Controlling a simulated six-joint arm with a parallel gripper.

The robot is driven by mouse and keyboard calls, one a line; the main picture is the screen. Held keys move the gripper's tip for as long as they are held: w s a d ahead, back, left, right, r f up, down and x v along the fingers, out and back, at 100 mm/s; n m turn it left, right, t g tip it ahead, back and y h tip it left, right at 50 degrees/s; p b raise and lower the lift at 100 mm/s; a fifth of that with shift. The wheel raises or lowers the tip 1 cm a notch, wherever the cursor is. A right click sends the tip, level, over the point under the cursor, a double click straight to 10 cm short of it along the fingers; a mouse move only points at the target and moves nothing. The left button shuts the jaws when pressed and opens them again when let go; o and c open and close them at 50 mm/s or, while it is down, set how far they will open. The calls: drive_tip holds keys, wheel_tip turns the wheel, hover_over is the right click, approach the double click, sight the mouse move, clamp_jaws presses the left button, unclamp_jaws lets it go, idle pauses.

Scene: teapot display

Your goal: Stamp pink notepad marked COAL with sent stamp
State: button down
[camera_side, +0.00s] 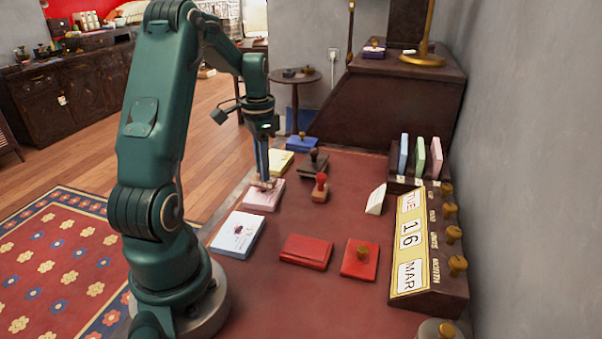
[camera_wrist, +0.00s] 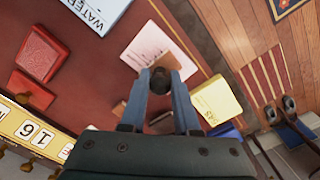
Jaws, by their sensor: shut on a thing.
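The pink notepad (camera_side: 262,197) lies on the red desktop between a white-blue pad and a yellow pad. Its print is too small to read; it also shows in the wrist view (camera_wrist: 160,45). My gripper (camera_side: 263,181) points down over the pad's far part. It is shut on a stamp with a dark round handle (camera_wrist: 160,80) and a wooden base. The base is at or just above the paper; I cannot tell whether it touches. The stamp's label is hidden. A red-handled stamp (camera_side: 320,188) stands apart to the right.
A white-blue pad (camera_side: 237,235) lies nearer and a yellow pad (camera_side: 280,161) beyond. A dark stamp on its pad (camera_side: 313,163), a red box (camera_side: 306,252) and a red pad with a knob (camera_side: 360,259) are to the right. The calendar stand (camera_side: 430,240) edges the desk.

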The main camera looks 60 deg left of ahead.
drive_tip(key=shift+r, duration=2.8)
drive_tip(key=shift+s+d+n, duration=0.25)
drive_tip(key=shift+d+n, duration=0.15)
drive_tip(key=shift+n, duration=0.5)
drive_tip(key=w+d+r, duration=0.1)
drive_tip(key=d+r, duration=0.2)
drive_tip(key=d, duration=0.7)
drive_tip(key=w+d+r+m, duration=0.1)
drive_tip(key=w+d+r, duration=0.1)
drive_tip(key=d, duration=0.8)
drive_tip(key=shift+d+r+m, duration=0.25)
drive_tip(key=shift+r+m, duration=0.05)
drive_tip(key=shift+r, duration=0.25)
drive_tip(key=shift+w, duration=0.15)
